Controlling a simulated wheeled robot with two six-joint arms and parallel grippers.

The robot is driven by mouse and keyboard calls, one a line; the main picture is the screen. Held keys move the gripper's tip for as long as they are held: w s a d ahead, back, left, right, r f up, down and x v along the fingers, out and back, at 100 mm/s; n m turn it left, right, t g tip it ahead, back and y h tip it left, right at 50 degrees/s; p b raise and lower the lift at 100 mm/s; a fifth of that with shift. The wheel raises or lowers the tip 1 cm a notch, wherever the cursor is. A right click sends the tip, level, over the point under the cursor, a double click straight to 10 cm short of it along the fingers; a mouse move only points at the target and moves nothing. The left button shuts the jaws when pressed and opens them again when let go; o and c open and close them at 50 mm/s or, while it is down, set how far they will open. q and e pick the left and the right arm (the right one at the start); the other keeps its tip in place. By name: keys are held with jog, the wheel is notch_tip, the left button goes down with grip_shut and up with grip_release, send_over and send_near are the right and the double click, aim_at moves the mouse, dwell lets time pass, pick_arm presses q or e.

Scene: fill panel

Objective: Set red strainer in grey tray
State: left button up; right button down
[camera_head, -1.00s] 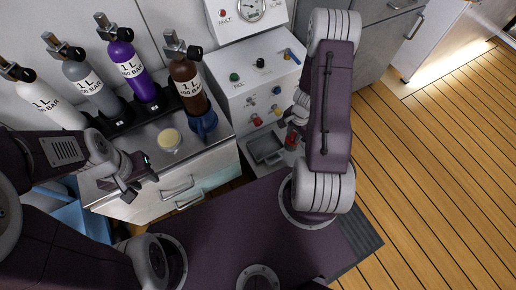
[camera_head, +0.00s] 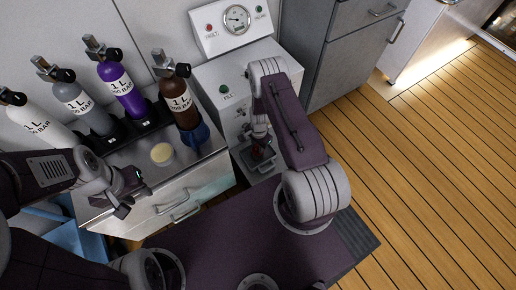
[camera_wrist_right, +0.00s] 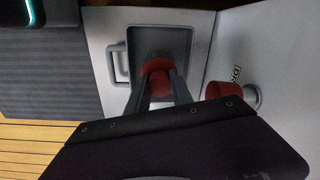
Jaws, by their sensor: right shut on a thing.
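The red strainer (camera_wrist_right: 158,72) is between the fingers of my right gripper (camera_wrist_right: 160,88) in the right wrist view, and the gripper is shut on it. The grey tray (camera_wrist_right: 119,40) lies directly behind the strainer in that view. I cannot tell whether the strainer touches the tray floor. In the head view my right gripper (camera_head: 258,150) is over the grey tray (camera_head: 246,161), and the red strainer (camera_head: 257,149) shows only in part. My left gripper (camera_head: 128,203) is empty and open in front of the cabinet, away from the tray.
A fill panel (camera_head: 217,75) with a gauge stands behind the tray. A red knob (camera_wrist_right: 229,93) on it is close to my right gripper.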

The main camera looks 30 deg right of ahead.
jog(key=shift+f, duration=0.4)
jog(key=c, duration=1.1)
grip_release()
pick_arm(q)
jog(key=shift+f, duration=0.25)
pick_arm(e)
jog(key=shift+r, duration=0.1)
